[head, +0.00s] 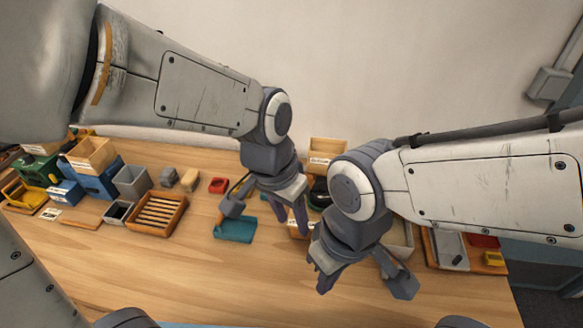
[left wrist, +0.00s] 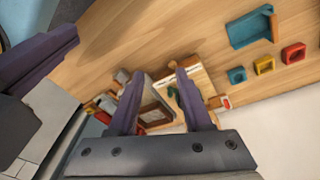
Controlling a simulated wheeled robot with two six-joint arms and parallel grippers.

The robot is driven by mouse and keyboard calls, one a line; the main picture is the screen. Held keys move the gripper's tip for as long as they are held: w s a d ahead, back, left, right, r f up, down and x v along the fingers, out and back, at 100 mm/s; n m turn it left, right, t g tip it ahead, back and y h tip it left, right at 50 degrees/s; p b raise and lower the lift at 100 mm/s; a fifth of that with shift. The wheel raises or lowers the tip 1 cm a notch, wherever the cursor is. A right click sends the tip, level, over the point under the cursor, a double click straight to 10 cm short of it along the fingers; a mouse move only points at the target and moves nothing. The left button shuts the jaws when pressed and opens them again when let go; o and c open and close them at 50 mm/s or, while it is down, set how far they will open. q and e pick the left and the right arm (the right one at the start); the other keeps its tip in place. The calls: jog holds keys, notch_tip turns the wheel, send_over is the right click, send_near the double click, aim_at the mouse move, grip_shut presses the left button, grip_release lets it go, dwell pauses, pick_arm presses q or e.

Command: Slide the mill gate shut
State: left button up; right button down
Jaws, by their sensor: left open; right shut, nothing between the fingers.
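I cannot pick out the mill gate with certainty; my grippers cover much of the area behind them. In the head view, a wooden box with a label (head: 326,149) stands behind the grippers. My left gripper (head: 291,218) is open and empty above the middle of the table; its fingers also show in the left wrist view (left wrist: 160,80). My right gripper (head: 321,276) is shut and empty, nearer and to the right.
A teal tray (head: 235,229) lies left of my left gripper, with a red bin (head: 218,185) behind it. A slatted wooden crate (head: 157,213) and several bins stand at the left. A grey tray (head: 449,247) is at the right. The front of the wooden table (head: 190,280) is clear.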

pick_arm(q)
jog(key=w+a+f+t+b, duration=0.1)
jog(key=w+a+f, duration=0.15)
jog(key=w, duration=1.05)
jog(key=w+a+f+t+b, duration=0.1)
jog(key=w+f+t, duration=0.15)
jog(key=w, duration=0.95)
jog(key=shift+g+h, duration=0.35)
jog(key=shift+h, duration=0.05)
jog(key=p+x, duration=0.2)
jog(key=x, duration=0.8)
jog(key=shift+w+a+f, duration=0.1)
jog(key=shift+a+f, duration=0.05)
jog(key=shift+f, duration=0.1)
pick_arm(e)
jog(key=shift+f, duration=0.2)
pick_arm(q)
grip_shut()
